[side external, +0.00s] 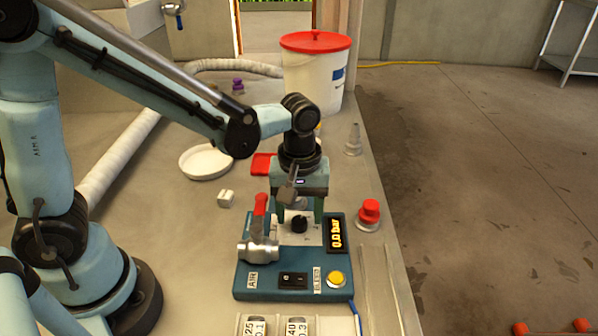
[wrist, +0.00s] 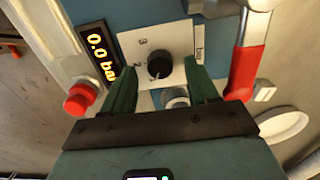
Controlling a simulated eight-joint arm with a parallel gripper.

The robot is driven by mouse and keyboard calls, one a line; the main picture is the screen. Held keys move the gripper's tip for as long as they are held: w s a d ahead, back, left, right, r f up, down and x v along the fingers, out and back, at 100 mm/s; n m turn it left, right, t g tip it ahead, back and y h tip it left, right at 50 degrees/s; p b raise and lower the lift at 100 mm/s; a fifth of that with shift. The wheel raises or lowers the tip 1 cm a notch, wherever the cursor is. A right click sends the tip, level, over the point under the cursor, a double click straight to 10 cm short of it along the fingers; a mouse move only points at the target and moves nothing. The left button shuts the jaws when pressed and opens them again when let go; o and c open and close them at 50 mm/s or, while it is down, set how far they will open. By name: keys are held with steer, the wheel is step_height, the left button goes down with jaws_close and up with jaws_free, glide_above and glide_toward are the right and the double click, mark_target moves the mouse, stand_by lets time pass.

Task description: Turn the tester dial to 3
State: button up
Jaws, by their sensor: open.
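The tester (side external: 265,280) is a teal box on the bench. Its dial (side external: 299,224) is a black knob on a white plate; in the wrist view the dial (wrist: 160,65) shows with the numbers 2 and 3 beside it. The knob's exact setting is hard to read. The display (wrist: 101,50) reads 0.0 bar. My gripper (side external: 300,213) is open and points down over the dial. In the wrist view my gripper (wrist: 160,72) has one green finger on each side of the knob, with gaps visible. Whether the fingertips are down at knob height I cannot tell.
A valve with a red lever (side external: 260,205) stands on the tester close to my gripper. A rocker switch (side external: 293,281) and yellow button (side external: 337,278) sit at its front. A red button (side external: 369,212) stands to the right. A white dish (side external: 205,163) and white bucket (side external: 315,80) are farther back.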

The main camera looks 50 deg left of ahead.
steer(key=shift+f, duration=0.7)
steer(key=c, duration=1)
steer(key=shift+c, duration=0.2)
